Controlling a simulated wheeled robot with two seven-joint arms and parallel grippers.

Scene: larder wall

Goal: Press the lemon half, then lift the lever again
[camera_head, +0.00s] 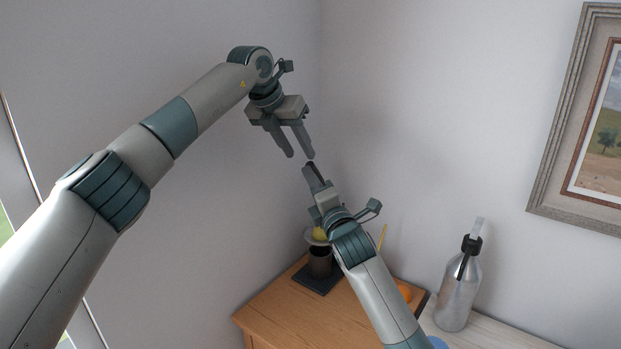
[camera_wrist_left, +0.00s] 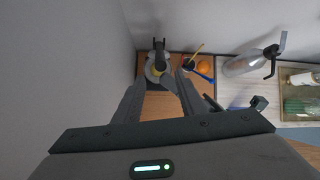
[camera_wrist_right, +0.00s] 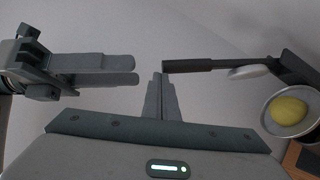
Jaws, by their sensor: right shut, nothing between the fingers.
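The lemon press stands on the wooden top, with a dark base (camera_head: 318,280) and a brown cup (camera_head: 320,260) under its bowl. The yellow lemon half (camera_wrist_right: 289,110) sits in the bowl; it also shows in the head view (camera_head: 320,234). The dark lever (camera_wrist_right: 195,66) is raised clear of the lemon, with a pale presser (camera_wrist_right: 250,72) below it. My right gripper (camera_wrist_right: 161,82) is shut and empty at the lever's free end; I cannot tell whether they touch. My left gripper (camera_head: 298,156) is open and empty, above and beside the right one.
An orange (camera_head: 404,293) lies right of the press, partly behind my right arm. A yellow stick (camera_wrist_left: 196,50) and a blue utensil (camera_wrist_left: 201,71) are close to it. A silver bottle (camera_head: 457,296) stands further right. A framed picture (camera_head: 560,110) hangs on the wall.

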